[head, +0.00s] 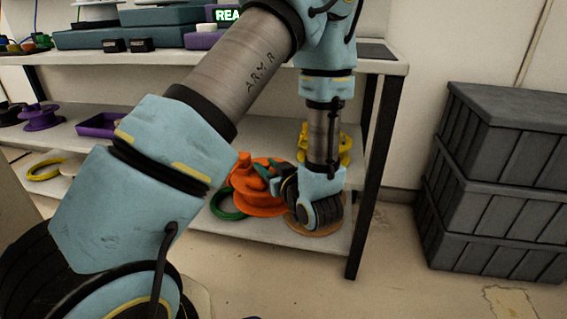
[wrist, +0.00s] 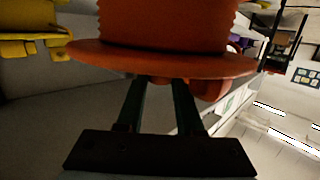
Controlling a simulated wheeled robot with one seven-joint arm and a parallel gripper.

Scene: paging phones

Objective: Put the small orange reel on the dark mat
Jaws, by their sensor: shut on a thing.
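Orange reel parts (head: 258,200) show on the lower shelf in the head view, close together and partly behind my gripper, so I cannot clearly separate one reel from another there. My gripper (head: 268,174) points left and its fingers reach the orange. In the wrist view an orange reel with a wide flange and ribbed drum (wrist: 165,25) fills the top. My gripper (wrist: 165,82) is shut on an orange part at that flange, which I take for the small orange reel. The dark mat (head: 376,52) lies at the right end of the table top, partly hidden by my arm.
A green ring (head: 226,208) lies left of the orange parts. A tan disc (head: 322,229) lies under my wrist, and a yellow reel (head: 345,148) stands behind it. The table leg (head: 364,200) is close on the right. Grey crates (head: 497,190) stand farther right.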

